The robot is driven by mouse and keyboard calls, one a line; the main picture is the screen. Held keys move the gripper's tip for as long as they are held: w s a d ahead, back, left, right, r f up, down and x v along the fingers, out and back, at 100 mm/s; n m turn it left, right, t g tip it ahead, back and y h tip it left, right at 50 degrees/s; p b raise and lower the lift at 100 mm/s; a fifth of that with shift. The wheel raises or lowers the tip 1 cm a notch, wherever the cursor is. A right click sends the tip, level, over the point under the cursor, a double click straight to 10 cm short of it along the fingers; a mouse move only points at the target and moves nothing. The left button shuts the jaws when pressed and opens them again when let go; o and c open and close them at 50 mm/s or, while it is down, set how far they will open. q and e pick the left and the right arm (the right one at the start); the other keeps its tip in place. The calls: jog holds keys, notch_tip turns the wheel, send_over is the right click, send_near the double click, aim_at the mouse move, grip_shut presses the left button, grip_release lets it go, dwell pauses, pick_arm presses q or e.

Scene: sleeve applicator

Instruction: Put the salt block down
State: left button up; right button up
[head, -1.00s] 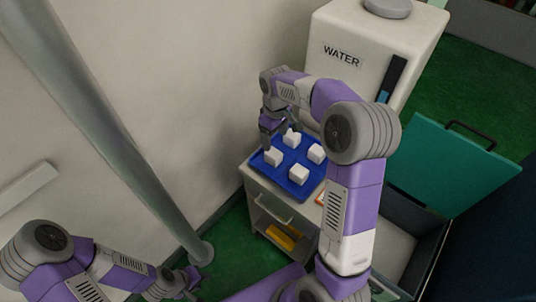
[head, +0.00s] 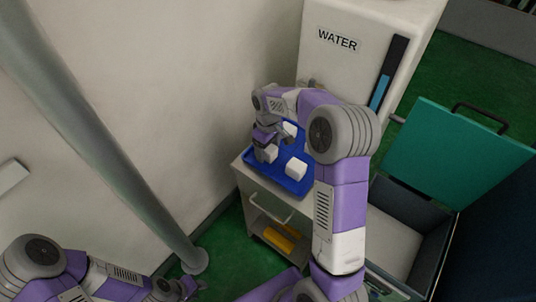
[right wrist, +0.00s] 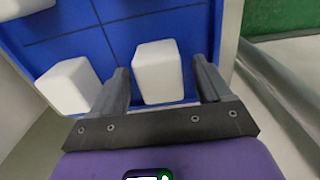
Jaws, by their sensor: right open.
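White salt blocks sit on a blue tray (head: 278,173). In the head view one block (head: 267,153) is right by my right gripper (head: 263,141), another block (head: 296,170) is nearer the front, and a third (head: 290,130) is partly hidden behind. In the right wrist view my right gripper (right wrist: 163,88) is open, with one finger on each side of a white block (right wrist: 158,72); gaps show beside it. Another block (right wrist: 68,86) is just outside the left finger. My left gripper (head: 182,286) is low at the lower left, too small to read.
The tray lies on a cart (head: 247,180) with a yellow item (head: 280,238) on its lower shelf. Behind stands a white WATER tank (head: 345,60). An open chest with a teal lid (head: 455,155) is at the right. A grey pole (head: 110,150) stands at the left.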

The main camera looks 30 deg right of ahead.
jog(key=c, duration=1.3)
